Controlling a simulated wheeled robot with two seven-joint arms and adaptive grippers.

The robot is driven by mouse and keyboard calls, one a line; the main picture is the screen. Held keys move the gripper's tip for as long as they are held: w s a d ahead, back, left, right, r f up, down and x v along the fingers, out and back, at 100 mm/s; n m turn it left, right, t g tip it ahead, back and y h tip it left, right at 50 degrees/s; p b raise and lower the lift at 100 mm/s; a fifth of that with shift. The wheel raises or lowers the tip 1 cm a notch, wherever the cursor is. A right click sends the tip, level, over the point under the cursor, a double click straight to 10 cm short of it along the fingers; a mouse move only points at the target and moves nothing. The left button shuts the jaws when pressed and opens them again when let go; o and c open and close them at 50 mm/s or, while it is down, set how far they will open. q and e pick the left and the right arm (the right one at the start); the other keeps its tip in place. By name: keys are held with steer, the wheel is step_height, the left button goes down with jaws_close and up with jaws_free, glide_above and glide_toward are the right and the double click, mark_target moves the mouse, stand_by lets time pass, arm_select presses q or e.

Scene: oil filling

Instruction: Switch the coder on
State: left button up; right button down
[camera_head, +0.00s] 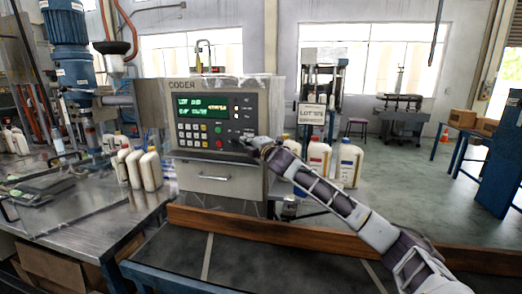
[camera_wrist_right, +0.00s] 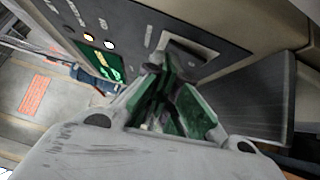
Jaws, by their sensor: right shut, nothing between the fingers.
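The coder (camera_head: 183,127) is a grey-beige box in the middle left of the head view, with a lit green display (camera_head: 203,107), a keypad, a green button and a red button on its front. In the right wrist view its dark panel (camera_wrist_right: 135,30) shows close up and tilted, with the green display (camera_wrist_right: 100,62) and small lights. My right gripper (camera_head: 250,143) is at the lower right of the coder's panel. In the wrist view its fingers (camera_wrist_right: 165,85) are shut and empty, their tips at a dark recessed switch area (camera_wrist_right: 190,52). They hide part of it; contact is unclear. My left gripper is out of view.
White jugs (camera_head: 150,171) stand on the metal table left of the coder.

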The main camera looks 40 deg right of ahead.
steer(key=s, duration=1)
steer(key=shift+s+a+f, duration=0.3)
steer(key=shift+s+a, duration=0.05)
steer(key=shift+a, duration=0.1)
stand_by(1.0)
steer(key=shift+s, duration=0.1)
stand_by(0.7)
